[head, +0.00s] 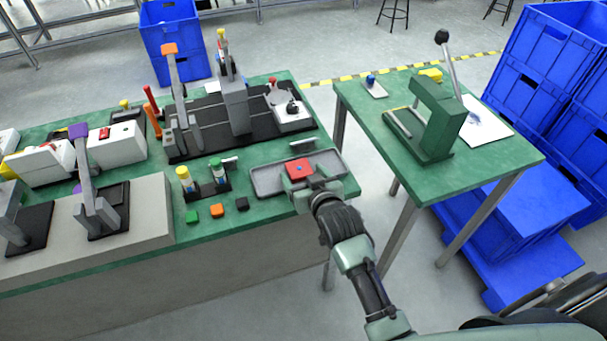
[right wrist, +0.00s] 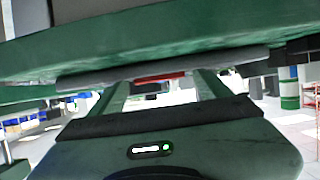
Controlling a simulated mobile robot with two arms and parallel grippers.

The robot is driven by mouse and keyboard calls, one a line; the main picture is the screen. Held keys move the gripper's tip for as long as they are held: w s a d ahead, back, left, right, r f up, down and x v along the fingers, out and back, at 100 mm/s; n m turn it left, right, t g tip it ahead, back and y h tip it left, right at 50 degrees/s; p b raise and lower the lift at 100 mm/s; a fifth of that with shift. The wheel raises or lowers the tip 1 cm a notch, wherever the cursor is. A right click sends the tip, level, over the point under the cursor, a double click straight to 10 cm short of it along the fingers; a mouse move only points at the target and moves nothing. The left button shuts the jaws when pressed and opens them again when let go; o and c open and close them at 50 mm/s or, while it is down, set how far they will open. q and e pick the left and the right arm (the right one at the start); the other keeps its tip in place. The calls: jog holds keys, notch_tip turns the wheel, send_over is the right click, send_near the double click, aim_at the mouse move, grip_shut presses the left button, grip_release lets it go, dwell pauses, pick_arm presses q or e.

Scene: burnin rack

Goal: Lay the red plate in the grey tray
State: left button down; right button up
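The red plate (head: 299,168), with a small blue spot on top, is at the grey tray (head: 265,184) on the near right corner of the green bench. My right gripper (head: 299,181) reaches over the tray's near rim with a finger at each side of the plate, shut on it. In the right wrist view the plate (right wrist: 160,77) shows as a thin red strip between the spread fingers, and the tray's rim (right wrist: 85,79) crosses above. I cannot tell whether the plate touches the tray floor. My left gripper is out of view.
Small green (head: 192,216), orange (head: 217,210) and black (head: 242,203) blocks lie left of the tray. A holder with yellow- and green-capped cylinders (head: 205,189) stands behind them. Lever fixtures (head: 235,105) stand further back. A second green table (head: 500,160) is to the right, across a gap.

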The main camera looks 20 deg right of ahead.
jog(key=shift+r, duration=0.2)
jog(key=shift+s, duration=0.4)
jog(key=v, duration=1.1)
jog(key=shift+r, duration=0.2)
